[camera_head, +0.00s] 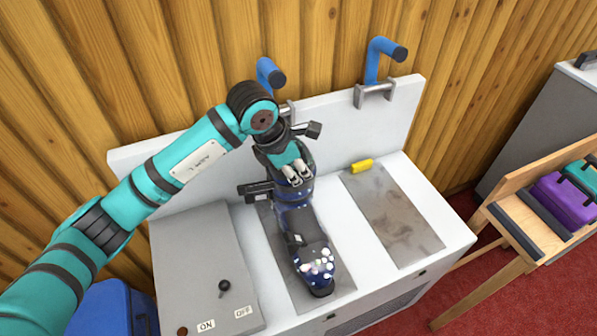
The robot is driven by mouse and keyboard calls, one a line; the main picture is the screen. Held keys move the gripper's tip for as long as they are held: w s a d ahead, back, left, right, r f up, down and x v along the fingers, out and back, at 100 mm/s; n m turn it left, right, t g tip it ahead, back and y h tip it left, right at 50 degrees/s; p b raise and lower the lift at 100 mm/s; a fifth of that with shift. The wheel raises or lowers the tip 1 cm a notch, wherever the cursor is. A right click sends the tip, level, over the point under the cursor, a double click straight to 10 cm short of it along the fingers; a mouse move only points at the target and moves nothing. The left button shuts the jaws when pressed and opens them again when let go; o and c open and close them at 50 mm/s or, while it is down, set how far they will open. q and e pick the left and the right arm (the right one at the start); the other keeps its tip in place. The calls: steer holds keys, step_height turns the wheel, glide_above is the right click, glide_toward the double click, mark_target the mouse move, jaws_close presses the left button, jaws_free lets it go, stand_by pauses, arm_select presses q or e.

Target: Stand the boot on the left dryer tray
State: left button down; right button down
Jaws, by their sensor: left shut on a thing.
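The dark blue boot (300,230) with pale speckles is upright over the left dryer tray (277,235), a grey metal strip on the white dryer. Its toe points toward the front edge. I cannot tell whether its sole touches the tray or hangs just above it. My left gripper (293,178) reaches down from the left and is shut on the boot's upper part, hiding some of it. The right dryer tray (400,225) is stained and holds a small yellow object (362,166) at its back end. My right gripper is out of view.
A grey control panel (196,260) with a black knob and ON/OFF labels is at left. Blue hooked pipes (374,62) rise at the dryer's back panel (345,122). A wooden bench (540,225) holds purple (562,198) and teal cases at right. A blue case (105,308) is at lower left.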

arm_select(q)
steer(key=shift+w+a+f, duration=0.1)
steer(key=shift+w+a, duration=0.05)
stand_by(0.5)
steer(key=c, duration=1.2)
jaws_free()
steer(key=shift+w, duration=0.15)
steer(key=shift+f, duration=0.25)
steer(key=shift+r, duration=0.2)
steer(key=v, duration=1.2)
